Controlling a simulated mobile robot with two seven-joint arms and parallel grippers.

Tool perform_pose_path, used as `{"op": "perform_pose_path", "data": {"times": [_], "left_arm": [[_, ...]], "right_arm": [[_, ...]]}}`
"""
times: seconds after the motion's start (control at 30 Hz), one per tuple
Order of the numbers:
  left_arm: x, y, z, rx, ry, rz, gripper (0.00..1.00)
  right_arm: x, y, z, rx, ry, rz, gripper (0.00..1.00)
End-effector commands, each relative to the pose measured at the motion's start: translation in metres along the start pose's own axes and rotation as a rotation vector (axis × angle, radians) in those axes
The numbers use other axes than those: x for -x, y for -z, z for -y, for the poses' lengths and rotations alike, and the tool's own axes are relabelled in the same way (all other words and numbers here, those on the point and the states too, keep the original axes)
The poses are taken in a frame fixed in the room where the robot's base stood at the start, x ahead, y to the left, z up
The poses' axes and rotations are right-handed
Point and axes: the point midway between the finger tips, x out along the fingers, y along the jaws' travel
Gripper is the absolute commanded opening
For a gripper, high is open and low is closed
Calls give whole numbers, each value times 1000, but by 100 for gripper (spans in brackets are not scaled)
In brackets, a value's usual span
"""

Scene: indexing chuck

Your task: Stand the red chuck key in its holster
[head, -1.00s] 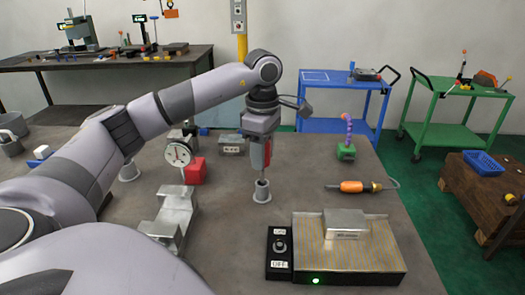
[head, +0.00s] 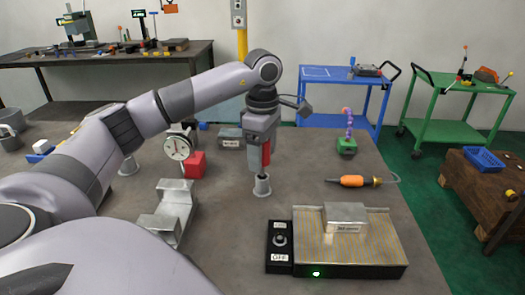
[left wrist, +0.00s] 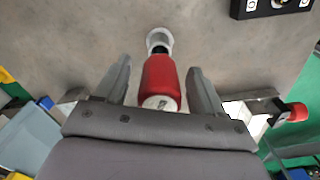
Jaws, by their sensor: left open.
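The red chuck key (head: 266,153) stands upright in the grey cup-shaped holster (head: 262,187), its handle just above the rim. In the left wrist view, the red handle (left wrist: 160,82) lines up with the pale holster (left wrist: 159,39); the key's lower end is hidden inside it. My left gripper (head: 260,166) points down over the holster. Its fingers (left wrist: 159,68) are open on both sides of the handle, with a visible gap at each side. My right gripper is in neither view.
A dial gauge (head: 177,149) and a red block (head: 195,165) stand left of the holster. A magnetic plate (head: 382,240) with a metal block lies at the front right. An orange-handled tool (head: 352,181) lies to the right. The bench between is clear.

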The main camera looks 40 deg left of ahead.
Motion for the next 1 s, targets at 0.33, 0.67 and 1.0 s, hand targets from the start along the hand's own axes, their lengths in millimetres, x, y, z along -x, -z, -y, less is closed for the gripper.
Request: {"op": "perform_pose_path", "data": {"times": [0.33, 0.67, 1.0], "left_arm": [[45, -1, -1, 0, -4, 3, 69], [72, 0, 0, 0, -1, 1, 69], [72, 0, 0, 0, 0, 1, 69]], "right_arm": [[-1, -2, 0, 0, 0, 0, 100], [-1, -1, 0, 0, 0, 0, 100], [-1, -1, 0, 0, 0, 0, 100]]}}
